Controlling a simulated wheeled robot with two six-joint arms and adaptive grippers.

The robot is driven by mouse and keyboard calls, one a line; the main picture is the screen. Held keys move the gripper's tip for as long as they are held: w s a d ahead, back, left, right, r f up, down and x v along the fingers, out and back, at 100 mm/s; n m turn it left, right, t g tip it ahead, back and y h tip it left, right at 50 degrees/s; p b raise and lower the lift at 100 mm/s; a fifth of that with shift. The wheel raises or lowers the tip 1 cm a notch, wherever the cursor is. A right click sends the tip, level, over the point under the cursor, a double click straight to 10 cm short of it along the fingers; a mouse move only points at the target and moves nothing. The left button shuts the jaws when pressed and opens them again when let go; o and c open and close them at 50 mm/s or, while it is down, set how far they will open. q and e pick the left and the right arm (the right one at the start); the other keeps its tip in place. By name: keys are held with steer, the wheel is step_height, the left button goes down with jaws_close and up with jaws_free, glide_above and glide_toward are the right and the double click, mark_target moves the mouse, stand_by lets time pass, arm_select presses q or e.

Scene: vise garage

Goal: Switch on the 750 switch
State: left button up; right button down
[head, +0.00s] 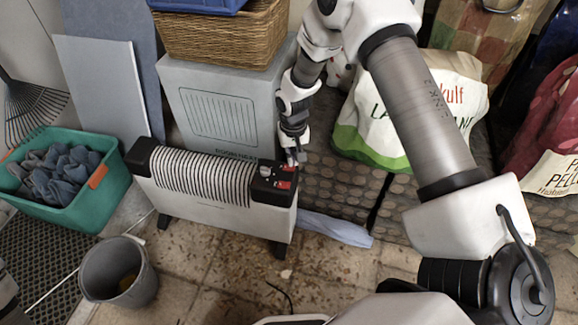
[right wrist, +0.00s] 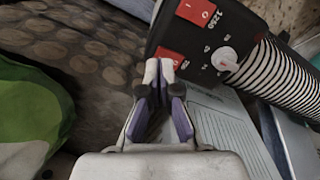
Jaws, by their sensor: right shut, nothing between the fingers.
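A white heater (head: 215,205) with a black ribbed top stands on the floor in the head view. Its black control panel (head: 266,187) is at the right end. In the right wrist view the panel has two red rocker switches and a pale round knob (right wrist: 224,59). The upper red switch (right wrist: 196,11) is beside the label 1250. The lower red switch (right wrist: 170,58) seems to be the 750 one; its label is not readable. My right gripper (head: 291,158) is shut and empty, its fingertips (right wrist: 159,68) at the lower switch. Contact cannot be told. My left gripper is not in view.
A grey box (head: 215,100) with a wicker basket (head: 222,38) on it stands behind the heater. A teal crate (head: 75,190) of cloths and a grey bucket (head: 118,272) are at left. A white-green sack (head: 372,130) is behind at right.

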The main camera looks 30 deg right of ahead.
mark_target(293, 168)
steer(key=shift+f+b, duration=0.4)
steer(key=shift+f, duration=0.8)
stand_by(0.7)
step_height(293, 168, up, 7)
steer(key=p, duration=0.7)
steer(key=shift+r+p, duration=0.1)
steer(key=shift+p, duration=0.2)
